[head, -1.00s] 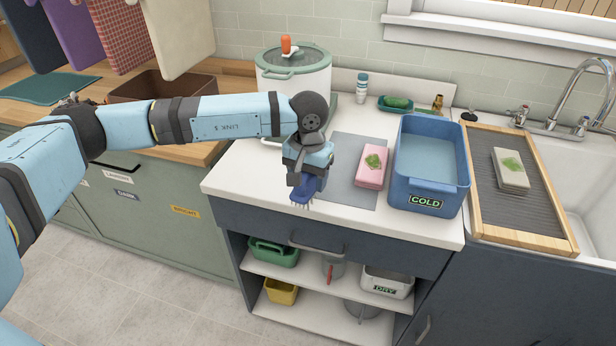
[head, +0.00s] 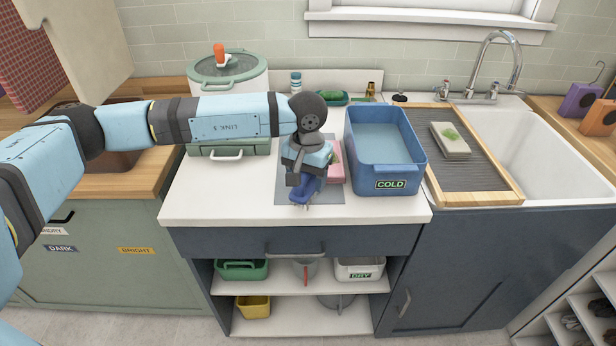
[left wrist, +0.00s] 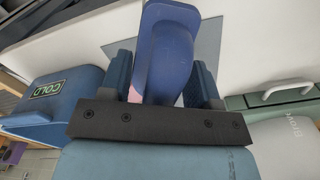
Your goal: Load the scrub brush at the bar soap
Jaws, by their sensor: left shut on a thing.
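My left gripper (head: 306,178) is shut on the blue scrub brush (head: 301,194) and holds it, bristles down, over the front part of the grey mat on the counter. The left wrist view shows the brush's blue body (left wrist: 165,50) between the two fingers. I cannot tell how high the brush is above the mat. What looks like the bar soap (head: 331,95) is a green bar in a dark green dish at the back of the counter, beyond the gripper and apart from it. My right gripper is not in view.
A pink folded towel (head: 337,166) lies on the grey mat (head: 284,172), partly hidden behind the gripper. The blue COLD tub (head: 421,160) stands close on the right. A lidded pot (head: 232,82) and a green case (head: 215,148) are at the left. The counter's front left is clear.

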